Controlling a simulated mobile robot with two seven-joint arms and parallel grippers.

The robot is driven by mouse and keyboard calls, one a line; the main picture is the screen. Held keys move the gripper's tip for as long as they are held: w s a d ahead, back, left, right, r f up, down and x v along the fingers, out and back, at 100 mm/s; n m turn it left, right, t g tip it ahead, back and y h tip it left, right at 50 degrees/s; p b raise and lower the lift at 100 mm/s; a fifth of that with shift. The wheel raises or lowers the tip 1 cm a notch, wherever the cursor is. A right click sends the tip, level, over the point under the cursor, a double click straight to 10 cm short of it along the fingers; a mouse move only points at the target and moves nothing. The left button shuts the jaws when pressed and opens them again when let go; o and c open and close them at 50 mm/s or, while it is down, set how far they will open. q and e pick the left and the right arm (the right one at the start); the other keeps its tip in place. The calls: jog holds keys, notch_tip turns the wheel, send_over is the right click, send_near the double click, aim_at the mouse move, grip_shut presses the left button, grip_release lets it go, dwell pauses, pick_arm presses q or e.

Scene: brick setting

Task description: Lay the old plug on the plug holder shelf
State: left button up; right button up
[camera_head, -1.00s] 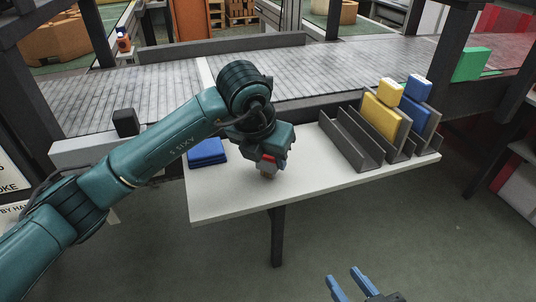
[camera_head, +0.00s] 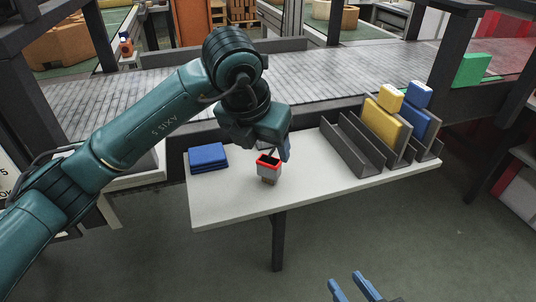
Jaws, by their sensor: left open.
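A small plug-like piece (camera_head: 268,170), light grey with a red rim, dark top and brown lower end, is upright at the front middle of the white table. I take it for the old plug. My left gripper (camera_head: 284,150) is open just behind and above it; one blue finger shows and the other is mostly hidden. No finger is seen closed on the plug. The grey plug holder shelf (camera_head: 346,150), with long angled channels, stands at the table's right; its front channels look empty. My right gripper (camera_head: 352,288) is open and empty at the bottom edge, below the table.
Yellow (camera_head: 381,122) and blue (camera_head: 414,121) blocks stand in the shelf's rear channels. A stack of blue slabs (camera_head: 208,157) lies on the table's left. A conveyor (camera_head: 330,78) runs behind. Bare tabletop (camera_head: 318,172) lies between plug and shelf.

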pick_arm(q)
jog(key=v, duration=0.6)
jog(key=s+d+f+m+g+h, duration=0.3)
jog(key=s+d+f+g+h, duration=0.2)
jog(key=s+d+g+h, duration=0.55)
jog(key=s+a+r+n+h, duration=0.2)
jog(key=s+r+n+h, duration=0.1)
jog(key=s+r+h, duration=0.4)
jog(key=w+a+f+n+t+y, duration=0.2)
jog(key=w+a+f+n+t, duration=0.3)
jog(key=n+t, duration=0.85)
jog(key=w+a+n+t+y, duration=0.2)
jog(key=a+n+t, duration=0.5)
jog(key=n+t, duration=0.6)
jog(key=s+a+f+n+g+y, duration=0.3)
jog(key=a+f+n+y, duration=0.1)
jog(key=f, duration=0.5)
jog(key=s+a+f+n+g+y, duration=0.2)
jog(key=a+f+n+y, duration=0.3)
jog(key=f, duration=0.5)
jog(key=s+n+y, duration=0.1)
jog(key=n+y, duration=0.1)
jog(key=n, duration=0.1)
jog(key=shift+f+g, duration=0.25)
jog(key=shift+g, duration=0.15)
